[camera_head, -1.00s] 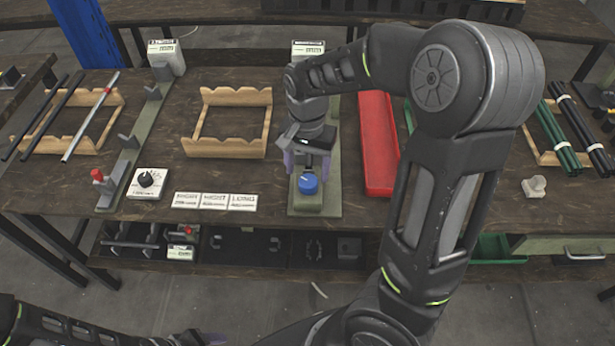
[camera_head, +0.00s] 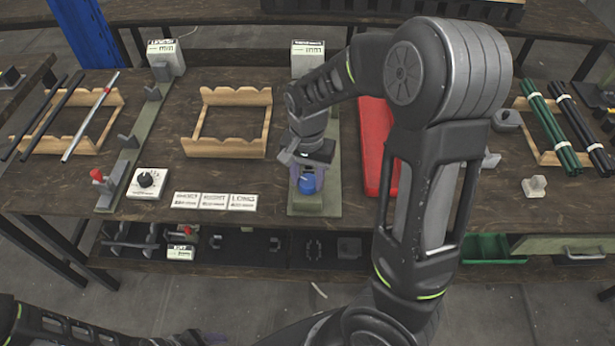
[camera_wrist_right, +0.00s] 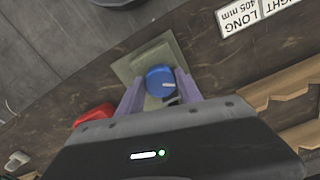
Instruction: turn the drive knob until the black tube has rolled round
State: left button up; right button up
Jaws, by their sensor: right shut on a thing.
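The blue drive knob (camera_head: 306,184) sits at the near end of a green base plate (camera_head: 329,190). My right gripper (camera_head: 307,178) is shut on it from above. In the right wrist view the blue knob (camera_wrist_right: 160,80) lies between the purple fingers, with a pale mark on its face pointing right. Black tubes (camera_head: 45,112) lie on the left wooden rack beside a silver tube, and more black tubes (camera_head: 580,125) lie at the right. Whether a black tube lies on the knob's press is hidden by my arm. My left gripper (camera_head: 195,338) shows only partly at the bottom edge.
A red tray (camera_head: 372,180) stands just right of the press. An empty wooden rack (camera_head: 225,150) and three label cards (camera_head: 214,201) lie to its left. A white dial box (camera_head: 148,184) and red-handled press stand farther left. Green tubes (camera_head: 547,130) lie at the right.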

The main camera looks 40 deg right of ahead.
jog(key=c, duration=0.6)
jog(key=shift+n, duration=0.5)
jog(key=n, duration=0.5)
jog(key=shift+s+d+b, duration=0.1)
jog(key=shift+b, duration=0.25)
jog(key=n, duration=0.6)
jog(key=shift+d+b, duration=0.1)
jog(key=shift+b, duration=0.3)
jog(key=shift+n, duration=0.3)
jog(key=o, duration=1.3)
jog(key=shift+o, duration=0.2)
